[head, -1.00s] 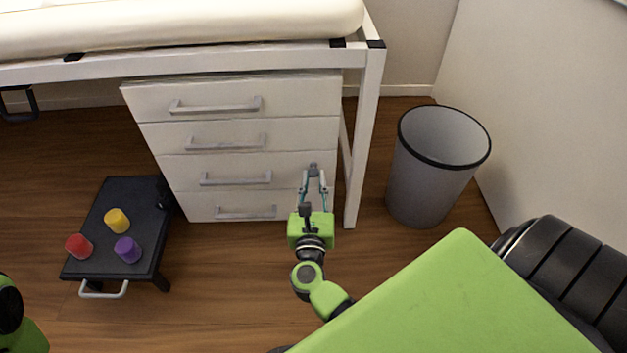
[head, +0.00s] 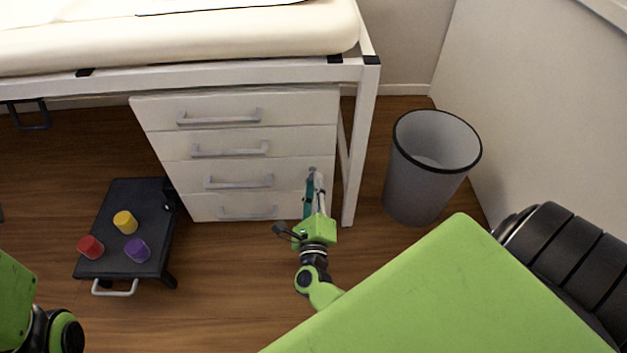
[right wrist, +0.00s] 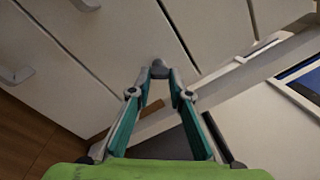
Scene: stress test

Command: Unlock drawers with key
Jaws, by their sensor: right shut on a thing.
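A white drawer unit (head: 236,142) with several drawers and grey bar handles stands under the white-framed bed or bench; all its drawers look closed. My right gripper (head: 314,177) is at the right side of its front, beside the lower drawers. It is shut on a small grey key (right wrist: 159,69), whose head shows between the fingertips in the right wrist view. The key's far end is at the drawer front; I cannot tell how deep it sits in a lock. The lock itself is hidden. Only green and black parts of my left arm show at the lower left; its gripper is out of view.
A low black stand (head: 118,205) with red (head: 90,247), yellow (head: 125,222) and purple (head: 137,249) pieces is at the left. A grey waste bin (head: 428,170) stands right of the bed-frame leg (head: 359,150). Wood floor (head: 225,290) is clear before the drawers.

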